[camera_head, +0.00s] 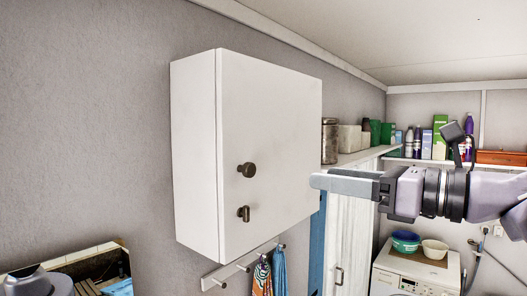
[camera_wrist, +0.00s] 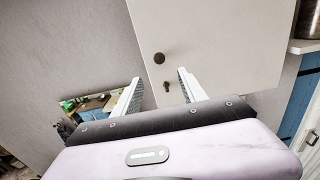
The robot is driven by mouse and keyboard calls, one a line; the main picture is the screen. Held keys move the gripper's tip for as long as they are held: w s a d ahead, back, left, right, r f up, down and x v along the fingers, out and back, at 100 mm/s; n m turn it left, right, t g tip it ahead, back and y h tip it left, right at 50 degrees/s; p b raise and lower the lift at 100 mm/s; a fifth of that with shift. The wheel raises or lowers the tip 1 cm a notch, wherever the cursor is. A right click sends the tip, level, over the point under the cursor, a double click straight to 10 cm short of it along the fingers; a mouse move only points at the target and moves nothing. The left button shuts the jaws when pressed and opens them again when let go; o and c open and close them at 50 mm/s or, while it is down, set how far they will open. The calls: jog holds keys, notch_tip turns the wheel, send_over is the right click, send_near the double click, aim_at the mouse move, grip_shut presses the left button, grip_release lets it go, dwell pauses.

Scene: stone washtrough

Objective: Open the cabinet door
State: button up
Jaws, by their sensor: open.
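The white wall cabinet (camera_head: 270,120) hangs on the grey wall. Its door looks closed in the head view. The door has a round dark knob (camera_head: 246,170) and, below it, a small brass latch or key (camera_head: 244,213). My gripper (camera_head: 318,183) reaches in from the right, in front of the door's right part and apart from the knob. In the wrist view the cabinet door (camera_wrist: 215,45) is ahead, with the knob (camera_wrist: 159,58) above and between the fingertips.
A rail with hooks (camera_head: 240,268) and hanging cloths (camera_head: 270,275) is below the cabinet. A shelf with a metal canister (camera_head: 330,141) and boxes is to the right. A washing machine (camera_head: 415,275) stands lower right. The wall left of the cabinet is clear.

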aim_at(252, 169)
jog(key=p+x, duration=0.3)
jog(key=x, duration=1.2)
jog(key=shift+s+a, duration=0.1)
jog(key=shift+a, duration=0.1)
jog(key=shift+w+a+f, duration=0.15)
jog(key=shift+w+a, duration=0.1)
jog(key=shift+w, duration=0.05)
grip_shut()
